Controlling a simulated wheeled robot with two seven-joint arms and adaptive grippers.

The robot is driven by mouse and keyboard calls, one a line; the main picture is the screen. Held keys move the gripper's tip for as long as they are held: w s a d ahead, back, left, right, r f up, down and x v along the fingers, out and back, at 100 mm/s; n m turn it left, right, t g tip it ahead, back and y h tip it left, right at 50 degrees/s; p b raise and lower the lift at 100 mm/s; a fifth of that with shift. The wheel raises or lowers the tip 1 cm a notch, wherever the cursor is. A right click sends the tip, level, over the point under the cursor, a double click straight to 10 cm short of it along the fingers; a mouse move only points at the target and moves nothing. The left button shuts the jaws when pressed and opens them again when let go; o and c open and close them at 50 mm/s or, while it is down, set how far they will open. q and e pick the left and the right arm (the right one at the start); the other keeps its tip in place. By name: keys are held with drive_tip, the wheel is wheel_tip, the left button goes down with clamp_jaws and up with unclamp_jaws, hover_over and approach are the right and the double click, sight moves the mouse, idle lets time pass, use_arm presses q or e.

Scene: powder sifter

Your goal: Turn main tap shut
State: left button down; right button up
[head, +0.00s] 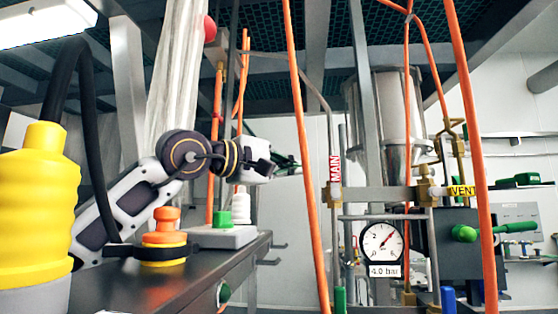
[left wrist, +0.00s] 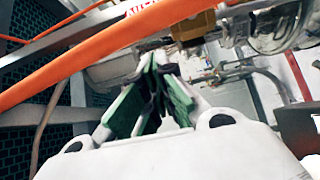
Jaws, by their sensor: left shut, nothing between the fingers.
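The red-and-white MAIN label (head: 335,168) is upright on a pipe right of centre in the head view. A brass fitting (head: 335,196) sits just below it. I cannot make out the main tap's handle clearly. My left gripper (head: 292,166) is shut and empty, left of the label and apart from it, its fingers pointing right. In the left wrist view the shut green-padded fingers (left wrist: 158,66) point toward a brass block (left wrist: 193,24). Red lettering on a white label (left wrist: 145,7) shows partly at the top edge. My right gripper is not in view.
An orange hose (head: 308,200) hangs between the gripper and the label; an orange hose also crosses the wrist view (left wrist: 100,52). A pressure gauge (head: 381,242) reads about 4.0 bar. Green handles (head: 465,233) stand right, below the VENT label (head: 461,191). A dark bench (head: 190,272) with buttons lies left.

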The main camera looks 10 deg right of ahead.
sight(335, 178)
use_arm(q)
drive_tip(key=d, duration=0.1)
drive_tip(key=s+d+p, duration=0.1)
drive_tip(key=d, duration=0.1)
drive_tip(key=shift+s+d, duration=0.1)
drive_tip(key=shift+d, duration=0.15)
drive_tip(key=shift+s, duration=0.15)
